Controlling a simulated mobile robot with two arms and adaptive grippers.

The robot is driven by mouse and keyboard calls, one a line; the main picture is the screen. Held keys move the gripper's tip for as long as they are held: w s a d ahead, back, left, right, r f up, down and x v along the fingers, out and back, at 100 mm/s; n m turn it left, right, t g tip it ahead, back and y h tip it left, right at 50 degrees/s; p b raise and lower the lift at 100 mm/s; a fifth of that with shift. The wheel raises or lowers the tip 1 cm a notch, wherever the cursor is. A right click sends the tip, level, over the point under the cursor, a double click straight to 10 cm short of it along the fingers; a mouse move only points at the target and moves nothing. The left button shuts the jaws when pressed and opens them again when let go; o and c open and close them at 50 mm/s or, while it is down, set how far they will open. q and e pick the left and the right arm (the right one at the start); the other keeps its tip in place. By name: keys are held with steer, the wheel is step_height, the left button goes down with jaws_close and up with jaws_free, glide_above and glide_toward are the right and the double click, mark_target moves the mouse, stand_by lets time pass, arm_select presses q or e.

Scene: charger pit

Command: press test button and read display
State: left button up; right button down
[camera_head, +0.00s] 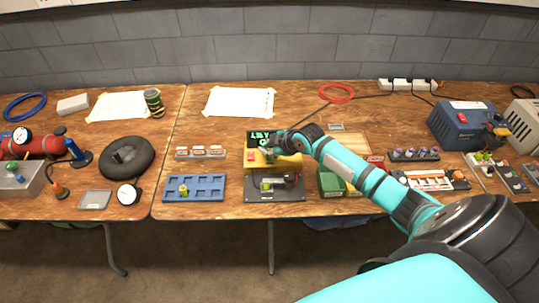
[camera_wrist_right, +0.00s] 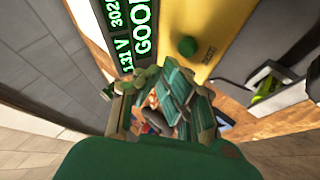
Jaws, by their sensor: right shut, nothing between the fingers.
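The yellow tester (camera_head: 290,163) stands near the middle of the bench, with a black display (camera_head: 262,138) showing green text. In the wrist view its yellow face (camera_wrist_right: 212,30) is close. The display (camera_wrist_right: 130,35) is lit and turned sideways; it reads about "1.31V", a number starting "302", and "GOOD" at the top edge. A round green button (camera_wrist_right: 187,46) sits on the yellow face beside a small label. My right gripper (camera_head: 272,151) is shut and empty at the tester. Its fingers (camera_wrist_right: 165,100) are close to the button; I see no clear contact. My left gripper is out of view.
A blue tray (camera_head: 194,195) lies left of the tester and a black fixture (camera_head: 275,194) in front. A green box (camera_head: 331,182) stands right, under my arm. A blue power unit (camera_head: 465,122) is at the far right. Bare wood lies behind the tester's left side.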

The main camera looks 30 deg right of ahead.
mark_target(268, 157)
steer(key=shift+r+p, duration=1.8)
steer(key=shift+r, duration=0.5)
steer(key=shift+f, duration=0.1)
